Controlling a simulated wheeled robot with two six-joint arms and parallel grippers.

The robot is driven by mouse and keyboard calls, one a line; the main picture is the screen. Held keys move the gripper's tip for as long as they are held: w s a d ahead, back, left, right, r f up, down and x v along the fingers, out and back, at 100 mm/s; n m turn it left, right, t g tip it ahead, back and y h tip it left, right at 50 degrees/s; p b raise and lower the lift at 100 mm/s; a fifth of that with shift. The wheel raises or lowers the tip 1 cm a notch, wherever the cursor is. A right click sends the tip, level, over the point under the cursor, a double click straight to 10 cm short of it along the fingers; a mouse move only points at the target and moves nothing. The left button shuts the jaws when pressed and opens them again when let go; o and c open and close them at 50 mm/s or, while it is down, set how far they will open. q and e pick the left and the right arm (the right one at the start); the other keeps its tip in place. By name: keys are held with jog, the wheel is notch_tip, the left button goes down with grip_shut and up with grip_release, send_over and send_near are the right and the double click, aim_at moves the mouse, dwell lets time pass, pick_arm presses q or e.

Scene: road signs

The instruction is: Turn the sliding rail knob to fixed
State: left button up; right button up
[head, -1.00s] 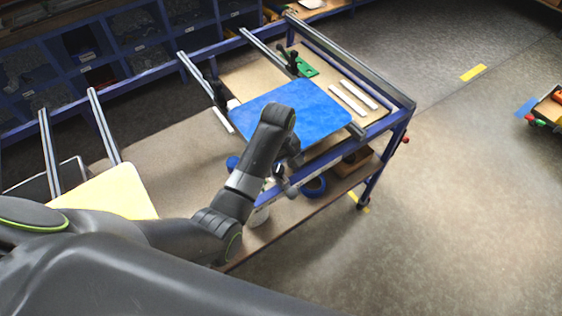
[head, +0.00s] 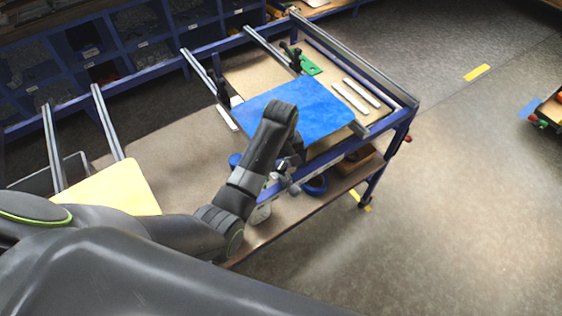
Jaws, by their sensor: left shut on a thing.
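My left gripper (head: 289,181) is at the near blue edge of the workbench (head: 327,158), just below the blue sign plate (head: 298,112). It is shut on a small part at the rail there, which fits the sliding rail knob. The knob is mostly hidden by my gripper and wrist, so its setting cannot be read. The blue plate lies flat across the bench's rails. My right gripper is not in view.
A yellow plate (head: 118,188) lies on the left part of the bench. Two white strips (head: 356,94) and a green clamp (head: 309,66) are at the back right. Blue rings (head: 314,186) sit on the lower shelf. The floor to the right is mostly clear.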

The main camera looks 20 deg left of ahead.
pick_arm(q)
jog(key=m, duration=0.5)
jog(key=shift+m, duration=0.4)
dwell(0.3)
jog(key=o, duration=1)
jog(key=shift+c, duration=0.2)
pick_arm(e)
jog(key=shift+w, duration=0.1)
